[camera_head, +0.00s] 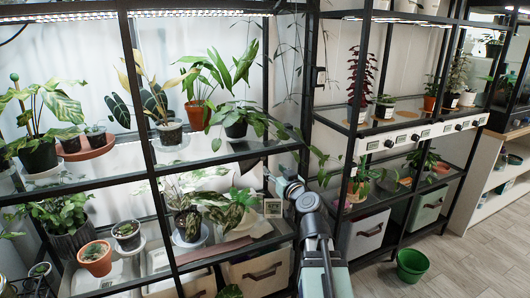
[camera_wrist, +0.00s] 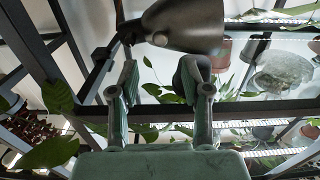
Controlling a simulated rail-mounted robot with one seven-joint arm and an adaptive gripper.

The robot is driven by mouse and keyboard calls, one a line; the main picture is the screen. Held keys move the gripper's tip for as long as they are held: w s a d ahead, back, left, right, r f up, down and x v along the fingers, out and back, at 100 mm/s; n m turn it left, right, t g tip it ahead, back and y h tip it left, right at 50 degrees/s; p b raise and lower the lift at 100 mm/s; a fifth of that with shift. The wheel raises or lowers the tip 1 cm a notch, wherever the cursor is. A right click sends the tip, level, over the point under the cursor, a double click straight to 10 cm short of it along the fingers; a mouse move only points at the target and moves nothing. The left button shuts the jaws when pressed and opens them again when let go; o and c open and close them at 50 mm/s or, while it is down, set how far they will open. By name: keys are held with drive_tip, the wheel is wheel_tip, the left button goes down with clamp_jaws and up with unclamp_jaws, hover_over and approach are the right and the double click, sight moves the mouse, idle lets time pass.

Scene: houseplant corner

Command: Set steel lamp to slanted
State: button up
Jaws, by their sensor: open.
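The steel lamp (camera_wrist: 185,25) shows at the top of the wrist view as a dark grey, cone-shaped metal shade. Its narrow end is at the left, its wide end at the right, and its upper part is cut off by the frame. A small pale round spot shows on its underside. My gripper (camera_wrist: 160,78) is open just below the shade in that view, with nothing clearly held between its fingers. I cannot tell whether a fingertip touches the lamp. In the head view my gripper (camera_head: 268,181) is at the middle shelf; the lamp is not clearly distinguishable there.
A green pot (camera_head: 412,264) stands on open floor at the right. Leaves and shelf bars crowd the gripper.

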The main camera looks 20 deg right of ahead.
sight(264, 159)
drive_tip(key=w, duration=0.8)
drive_tip(key=shift+w+d, duration=0.1)
drive_tip(key=shift+w, duration=0.05)
drive_tip(key=shift+b, duration=0.3)
clamp_jaws()
